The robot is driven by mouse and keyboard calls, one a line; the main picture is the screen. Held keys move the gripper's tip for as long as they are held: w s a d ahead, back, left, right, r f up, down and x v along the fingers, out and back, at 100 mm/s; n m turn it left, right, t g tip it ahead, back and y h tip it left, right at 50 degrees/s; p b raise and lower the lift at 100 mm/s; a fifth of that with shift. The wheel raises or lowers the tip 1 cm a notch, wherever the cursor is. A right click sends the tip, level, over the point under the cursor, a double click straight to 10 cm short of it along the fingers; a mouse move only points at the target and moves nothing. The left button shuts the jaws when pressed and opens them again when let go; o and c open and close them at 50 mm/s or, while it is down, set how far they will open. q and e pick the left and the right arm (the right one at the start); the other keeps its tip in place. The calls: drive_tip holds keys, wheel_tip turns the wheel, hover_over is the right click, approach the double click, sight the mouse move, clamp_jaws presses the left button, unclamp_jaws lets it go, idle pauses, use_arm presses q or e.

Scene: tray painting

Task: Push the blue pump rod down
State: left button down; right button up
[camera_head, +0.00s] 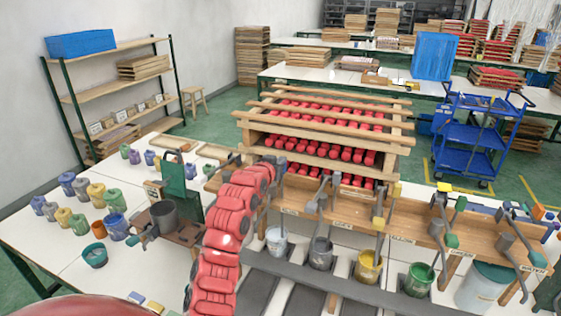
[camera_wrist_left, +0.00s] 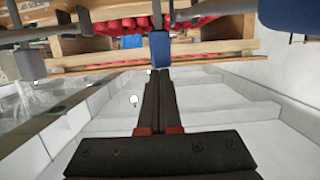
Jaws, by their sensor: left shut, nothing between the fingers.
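In the left wrist view a blue block (camera_wrist_left: 160,47) stands upright just beyond my left gripper (camera_wrist_left: 160,73); I take it to be the grip of the blue pump rod. The dark fingers are shut with nothing between them and point at its lower end. I cannot tell whether they touch it. In the head view my red left arm reaches up to the wooden pump rack (camera_head: 330,205), with the left gripper (camera_head: 281,164) at its left part. The arm seems to hide the blue rod there. My right gripper is not in view.
Other pump rods stand along the rack, with a yellow grip (camera_head: 378,222) and a green grip (camera_head: 451,240). A rack of red pieces (camera_head: 325,125) stands behind. Paint pots (camera_head: 96,194) crowd the left table.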

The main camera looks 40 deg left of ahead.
use_arm(q)
drive_tip(key=shift+f, duration=0.15)
drive_tip(key=s+d+r+b, duration=0.2)
drive_tip(key=s+r+b, duration=0.3)
drive_tip(key=s, duration=0.4)
drive_tip(key=shift+s+d+r, duration=0.15)
drive_tip(key=shift+s+r, duration=0.05)
drive_tip(key=shift+r, duration=0.6)
